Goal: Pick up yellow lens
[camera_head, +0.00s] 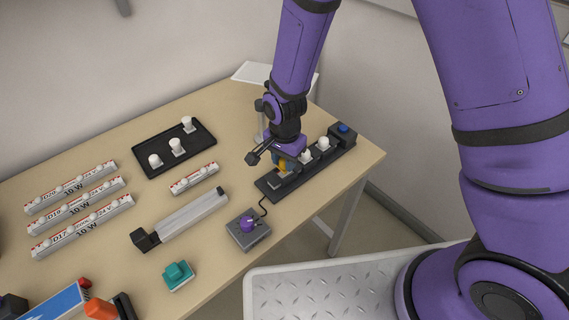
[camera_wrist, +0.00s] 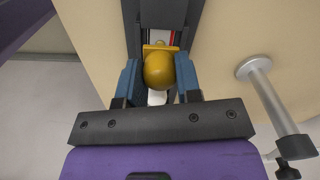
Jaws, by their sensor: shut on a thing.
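The yellow lens (camera_wrist: 158,70) is a rounded yellow cap, seen between the two blue fingers of my gripper (camera_wrist: 158,80) in the wrist view. The fingers are shut on its sides. In the head view the yellow lens (camera_head: 281,165) is a small yellow patch under my gripper (camera_head: 284,163), partly hidden by it. It is at the black strip base (camera_head: 272,187) near the table's right end. I cannot tell whether the lens still touches the strip.
White bulbs (camera_head: 306,156) stand on the strip beside my gripper, with a blue button (camera_head: 344,128) at its end. A metal post (camera_wrist: 262,85) stands close by on the right in the wrist view. A black tray (camera_head: 152,140), a grey box with a purple knob (camera_head: 247,226) and a teal block (camera_head: 178,275) lie further left.

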